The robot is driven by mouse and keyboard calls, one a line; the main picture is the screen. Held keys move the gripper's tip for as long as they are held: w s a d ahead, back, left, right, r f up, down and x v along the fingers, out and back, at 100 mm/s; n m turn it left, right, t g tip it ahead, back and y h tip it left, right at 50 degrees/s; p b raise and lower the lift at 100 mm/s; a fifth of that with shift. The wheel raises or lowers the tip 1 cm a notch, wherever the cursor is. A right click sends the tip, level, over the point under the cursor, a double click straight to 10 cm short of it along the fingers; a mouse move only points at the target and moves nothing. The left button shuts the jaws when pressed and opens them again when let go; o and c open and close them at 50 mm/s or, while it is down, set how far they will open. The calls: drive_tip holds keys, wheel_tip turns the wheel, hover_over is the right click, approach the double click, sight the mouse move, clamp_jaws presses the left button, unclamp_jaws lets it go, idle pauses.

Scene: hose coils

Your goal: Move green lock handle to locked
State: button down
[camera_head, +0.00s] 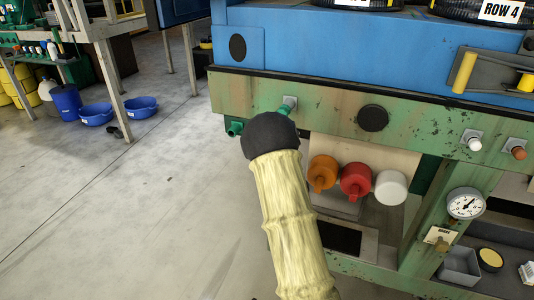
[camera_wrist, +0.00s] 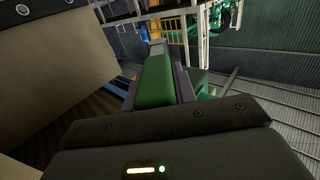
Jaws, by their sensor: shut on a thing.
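The green lock handle (camera_head: 284,108) sits at a small pale plate on the front rail of the worn green bench. Only a short part of it shows in the head view, just beyond the dark rounded end of my arm. In the wrist view a green handle (camera_wrist: 155,82) lies between the two grey fingers of my gripper (camera_wrist: 160,75), which is shut on it. The fingers are hidden behind my arm in the head view. I cannot read a locked or unlocked mark.
A second green piece (camera_head: 234,128) projects at the rail's left end. A white knob (camera_head: 473,144) and a brown knob (camera_head: 518,153) sit farther right. Orange (camera_head: 322,170), red (camera_head: 355,180) and white (camera_head: 390,188) round parts are below the rail.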

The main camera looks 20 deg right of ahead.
idle(0.4)
drive_tip(key=c, duration=1.1)
unclamp_jaws()
drive_tip(key=s, duration=0.5)
drive_tip(key=s+d, duration=0.1)
drive_tip(key=s, duration=0.5)
drive_tip(key=s+d, duration=0.1)
drive_tip(key=s, duration=0.5)
drive_tip(key=shift+s+d+b, duration=0.1)
drive_tip(key=shift+d+b, duration=0.1)
drive_tip(key=shift+b, duration=0.1)
